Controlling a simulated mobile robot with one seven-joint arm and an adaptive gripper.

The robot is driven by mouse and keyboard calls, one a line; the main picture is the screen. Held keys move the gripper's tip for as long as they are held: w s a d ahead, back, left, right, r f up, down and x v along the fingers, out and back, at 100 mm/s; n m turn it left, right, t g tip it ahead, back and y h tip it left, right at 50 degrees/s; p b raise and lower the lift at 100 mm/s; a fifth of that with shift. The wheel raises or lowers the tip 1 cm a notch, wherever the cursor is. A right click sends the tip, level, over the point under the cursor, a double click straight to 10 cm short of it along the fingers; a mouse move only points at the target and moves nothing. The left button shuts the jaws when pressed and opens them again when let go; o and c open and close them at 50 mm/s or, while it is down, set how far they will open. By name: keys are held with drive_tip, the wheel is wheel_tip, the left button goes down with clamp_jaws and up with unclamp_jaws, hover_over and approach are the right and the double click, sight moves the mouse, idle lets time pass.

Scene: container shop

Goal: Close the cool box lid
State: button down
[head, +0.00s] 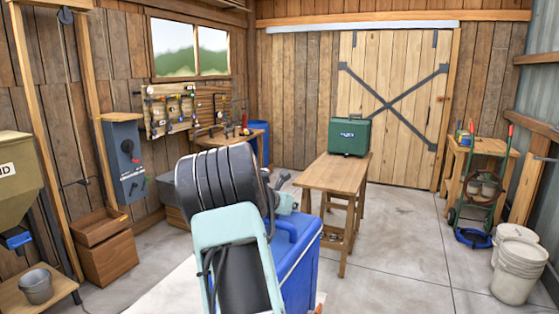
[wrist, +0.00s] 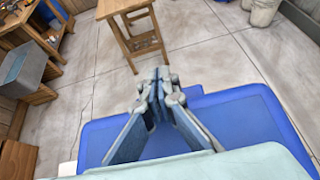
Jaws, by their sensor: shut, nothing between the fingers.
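The blue cool box (head: 302,285) is in the lower middle of the head view, partly hidden behind my arm. A pale line runs along its side below the blue lid (head: 298,232). In the wrist view the lid (wrist: 245,118) is a broad blue panel below and behind my gripper (wrist: 158,78). It looks lowered, but I cannot tell whether it sits fully flush. My gripper is shut and empty, its fingertips together over the lid's far side. I cannot tell whether it touches the lid. In the head view the gripper is mostly hidden by my arm.
A wooden bench (head: 338,174) with a green case (head: 349,136) stands just beyond the cool box. A hand truck (head: 478,190) and white buckets (head: 516,268) are at right. A grey box (head: 125,160) and wooden crate (head: 106,247) are at left. Concrete floor is clear right of the bench.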

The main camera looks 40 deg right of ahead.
wheel_tip(320, 180, up, 14)
drive_tip(key=p, duration=0.4)
